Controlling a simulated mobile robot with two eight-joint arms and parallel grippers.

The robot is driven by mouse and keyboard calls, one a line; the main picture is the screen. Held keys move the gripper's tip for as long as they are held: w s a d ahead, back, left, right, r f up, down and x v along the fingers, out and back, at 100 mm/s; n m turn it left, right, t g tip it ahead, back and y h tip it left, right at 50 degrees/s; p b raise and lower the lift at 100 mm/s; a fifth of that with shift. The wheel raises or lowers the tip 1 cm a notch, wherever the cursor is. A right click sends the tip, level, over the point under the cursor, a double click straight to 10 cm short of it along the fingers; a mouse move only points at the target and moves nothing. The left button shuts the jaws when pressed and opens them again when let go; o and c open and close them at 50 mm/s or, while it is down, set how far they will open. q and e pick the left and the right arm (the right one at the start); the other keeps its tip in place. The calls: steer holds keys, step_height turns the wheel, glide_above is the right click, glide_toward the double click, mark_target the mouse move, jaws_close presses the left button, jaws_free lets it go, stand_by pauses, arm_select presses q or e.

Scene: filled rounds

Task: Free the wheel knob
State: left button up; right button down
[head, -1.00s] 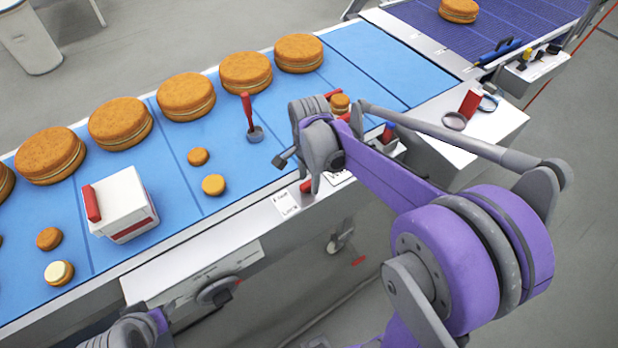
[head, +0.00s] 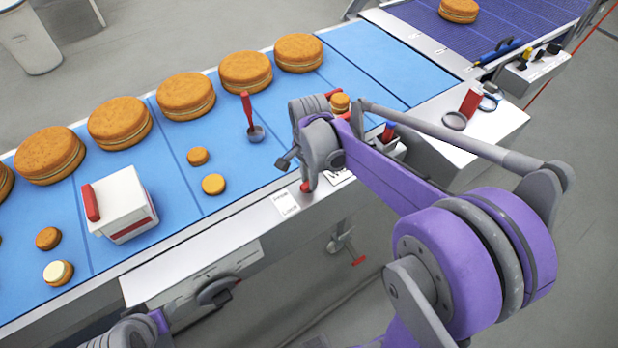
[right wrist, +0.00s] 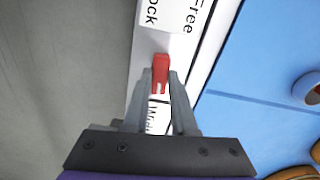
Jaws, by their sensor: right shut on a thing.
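The red wheel knob (right wrist: 161,72) shows in the right wrist view, between the two grey fingers of my right gripper (right wrist: 161,82), which is shut on it. It sits on the pale front rail of the conveyor, beside a white card (right wrist: 178,22) reading "Free" and "Lock". I cannot tell which word the knob stands at. The card also shows there (head: 285,203). Part of my left arm shows at the bottom left, but its gripper does not.
Large filled rounds (head: 185,97) line the far side of the blue conveyor (head: 215,235). Smaller rounds (head: 213,184), a white box (head: 120,203) with a red handle and a red-handled tool (head: 248,112) are nearer.

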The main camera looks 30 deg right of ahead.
steer(key=n, duration=0.3)
steer(key=shift+b, duration=0.3)
steer(key=n, duration=0.5)
steer(key=shift+b, duration=0.35)
steer(key=n, duration=0.4)
arm_select(q)
steer(key=shift+s+f+b, duration=0.2)
steer(key=shift+s+f, duration=0.1)
steer(key=shift+f, duration=0.45)
steer(key=shift+s+f+b, duration=0.2)
steer(key=shift+s+f, duration=0.05)
steer(key=shift+f, duration=0.5)
arm_select(e)
steer(key=shift+n, duration=2.2)
steer(key=c, duration=0.7)
jaws_free()
steer(key=shift+r, duration=0.1)
